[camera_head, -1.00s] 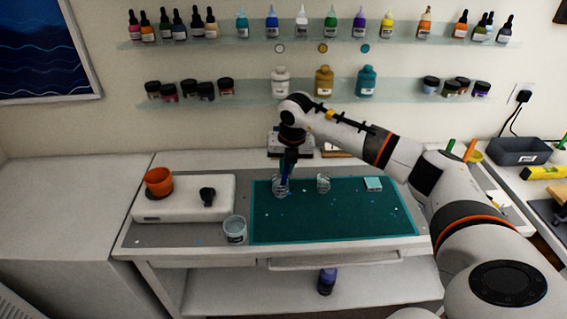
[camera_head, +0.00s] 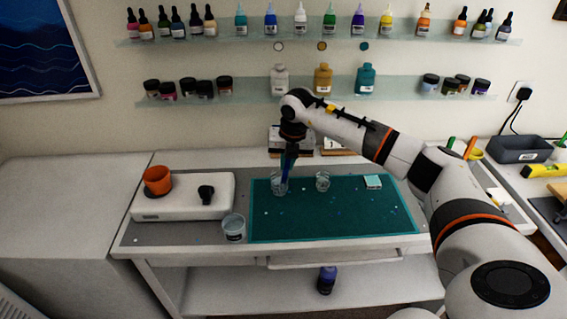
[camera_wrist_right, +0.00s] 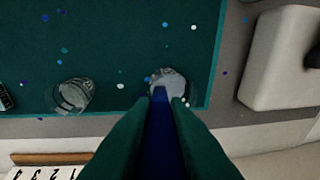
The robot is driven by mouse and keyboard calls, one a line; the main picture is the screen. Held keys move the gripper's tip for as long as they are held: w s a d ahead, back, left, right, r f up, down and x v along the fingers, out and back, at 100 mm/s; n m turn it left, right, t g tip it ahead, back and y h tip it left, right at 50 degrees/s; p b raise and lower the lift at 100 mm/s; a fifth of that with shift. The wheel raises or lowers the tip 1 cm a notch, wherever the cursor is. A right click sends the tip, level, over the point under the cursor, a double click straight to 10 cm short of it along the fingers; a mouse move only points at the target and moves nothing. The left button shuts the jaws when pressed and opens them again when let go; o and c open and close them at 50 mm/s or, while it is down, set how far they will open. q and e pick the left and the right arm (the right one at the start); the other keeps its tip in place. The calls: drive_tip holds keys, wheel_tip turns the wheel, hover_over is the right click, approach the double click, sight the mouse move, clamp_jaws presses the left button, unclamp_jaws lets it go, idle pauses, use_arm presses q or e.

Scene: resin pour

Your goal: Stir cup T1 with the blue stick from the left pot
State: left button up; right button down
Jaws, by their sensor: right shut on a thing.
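My right gripper (camera_head: 288,158) is shut on the blue stick (camera_wrist_right: 161,118), which points down at a clear cup (camera_head: 279,184) near the mat's back left. In the right wrist view the stick's far end overlaps this cup (camera_wrist_right: 170,80); I cannot tell how deep it reaches. A second clear cup (camera_head: 322,181) stands to the right, also in the wrist view (camera_wrist_right: 72,95). I cannot read which cup is T1. An orange pot (camera_head: 158,180) stands at the far left. My left gripper is not in view.
The teal mat (camera_head: 335,220) is mostly clear. A larger clear cup (camera_head: 234,228) stands by its left edge. A white appliance (camera_head: 180,205) with a dark object (camera_head: 206,194) lies to the left. Bottles line the wall shelves (camera_head: 240,98) behind my right arm.

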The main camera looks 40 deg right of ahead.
drive_tip(key=shift+w+a, duration=0.35)
drive_tip(key=shift+a, duration=0.1)
drive_tip(key=shift+p+v, duration=0.9)
drive_tip(key=shift+v, duration=0.3)
drive_tip(key=shift+p+v, duration=1.55)
drive_tip(key=shift+v, duration=0.95)
drive_tip(key=p+v, duration=0.1)
drive_tip(key=v, duration=0.1)
drive_tip(key=w+p+v, duration=0.1)
drive_tip(key=p+v, duration=0.1)
drive_tip(key=v, duration=0.1)
